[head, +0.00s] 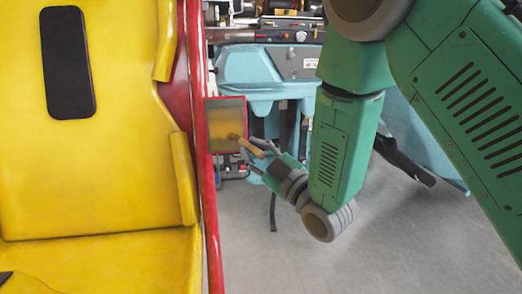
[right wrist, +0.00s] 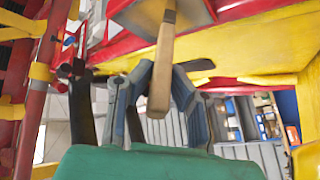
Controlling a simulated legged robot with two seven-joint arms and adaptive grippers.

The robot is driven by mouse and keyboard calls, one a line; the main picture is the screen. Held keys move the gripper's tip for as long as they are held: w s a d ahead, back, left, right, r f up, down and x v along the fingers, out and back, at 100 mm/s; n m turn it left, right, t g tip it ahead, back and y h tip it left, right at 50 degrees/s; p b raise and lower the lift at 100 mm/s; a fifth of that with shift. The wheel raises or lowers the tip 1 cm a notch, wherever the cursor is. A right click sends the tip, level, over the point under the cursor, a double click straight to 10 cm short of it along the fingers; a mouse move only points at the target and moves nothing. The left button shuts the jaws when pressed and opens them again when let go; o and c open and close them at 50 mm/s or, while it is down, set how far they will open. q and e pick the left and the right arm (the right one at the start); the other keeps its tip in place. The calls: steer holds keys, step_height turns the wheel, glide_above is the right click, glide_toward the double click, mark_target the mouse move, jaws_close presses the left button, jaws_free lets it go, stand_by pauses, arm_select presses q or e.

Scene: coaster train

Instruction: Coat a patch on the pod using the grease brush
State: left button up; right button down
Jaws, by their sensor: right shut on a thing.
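The pod (head: 110,140) is a yellow seat with a red frame and fills the left of the head view. A small red-edged panel with a dull yellow patch (head: 226,117) sits at its right side. My right gripper (head: 259,156) is shut on the wooden handle of the grease brush (head: 252,146). The brush points left, and its head overlaps the lower right of the patch; I cannot tell whether it touches. In the right wrist view the pale handle (right wrist: 161,75) stands between the fingers (right wrist: 162,95) of my right gripper, its far end near red and yellow surfaces. My left gripper is out of view.
A black pad (head: 68,62) lies on the seat back. A red upright bar (head: 202,150) edges the pod. Grey floor (head: 330,255) is open at the lower right.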

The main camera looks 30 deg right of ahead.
steer(key=shift+w+a+r, duration=0.8)
steer(key=shift+w+a, duration=0.15)
steer(key=shift+a, duration=1.85)
steer(key=shift+s+d+r, duration=0.2)
steer(key=shift+d+r, duration=0.05)
steer(key=shift+d, duration=0.75)
steer(key=shift+s+d+r, duration=0.2)
steer(key=shift+s+d, duration=0.05)
steer(key=shift+d, duration=0.75)
steer(key=shift+s+d+r, duration=0.2)
steer(key=shift+d+r, duration=0.05)
steer(key=shift+d, duration=0.75)
steer(key=shift+w+a+r, duration=0.9)
steer(key=shift+w+a, duration=0.1)
steer(key=shift+a, duration=1.9)
steer(key=s+d+b, duration=0.1)
steer(key=s+d, duration=0.1)
steer(key=d, duration=0.6)
